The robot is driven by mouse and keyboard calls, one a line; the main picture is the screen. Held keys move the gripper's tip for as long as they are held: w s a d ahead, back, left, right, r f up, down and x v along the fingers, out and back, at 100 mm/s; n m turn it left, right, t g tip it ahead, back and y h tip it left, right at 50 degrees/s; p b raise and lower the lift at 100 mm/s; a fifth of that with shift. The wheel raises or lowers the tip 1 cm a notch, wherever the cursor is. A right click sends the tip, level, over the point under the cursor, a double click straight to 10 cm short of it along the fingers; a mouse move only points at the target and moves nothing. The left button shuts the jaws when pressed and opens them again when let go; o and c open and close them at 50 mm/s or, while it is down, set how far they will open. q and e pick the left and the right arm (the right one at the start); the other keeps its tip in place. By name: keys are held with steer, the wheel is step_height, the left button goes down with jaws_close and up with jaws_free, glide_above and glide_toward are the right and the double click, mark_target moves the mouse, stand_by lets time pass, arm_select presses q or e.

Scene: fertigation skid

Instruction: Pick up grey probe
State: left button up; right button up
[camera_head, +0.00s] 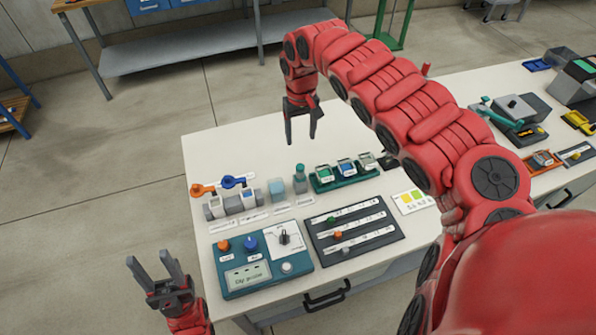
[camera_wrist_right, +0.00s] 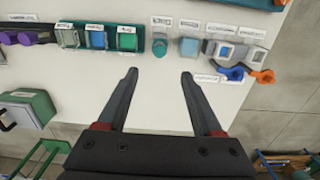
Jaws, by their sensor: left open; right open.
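I cannot tell for sure which object is the grey probe. One candidate is an upright grey piece with a teal top (camera_head: 299,179), standing between a pale blue block (camera_head: 277,190) and the green rack (camera_head: 345,179). It also shows in the right wrist view (camera_wrist_right: 160,46), just beyond the fingertips. My right gripper (camera_head: 301,138) is open and empty, pointing down above the table's far part; it also shows in the wrist view (camera_wrist_right: 160,75). My left gripper (camera_head: 149,258) is open and empty, off the table's left edge.
Valves with orange and blue handles (camera_head: 228,198) stand on the left of the white table (camera_head: 235,147). A teal control box (camera_head: 262,262) and a dark slotted panel (camera_head: 355,232) lie nearer. My right arm hides part of the table. The back left of the table is clear.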

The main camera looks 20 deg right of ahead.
steer(key=p, duration=0.2)
glide_toward(300, 167)
step_height(300, 167, down, 5)
steer(key=shift+s+f, duration=0.15)
steer(key=shift+f, duration=0.05)
steer(key=shift+a+f+p, duration=0.15)
steer(key=shift+f+p, duration=0.4)
steer(key=shift+f, duration=0.1)
steer(key=f, duration=0.1)
steer(key=f+p, duration=0.1)
steer(key=f, duration=0.1)
steer(key=shift+w, duration=0.2)
steer(key=shift+d+f, duration=0.2)
steer(key=shift+f, duration=0.35)
jaws_close()
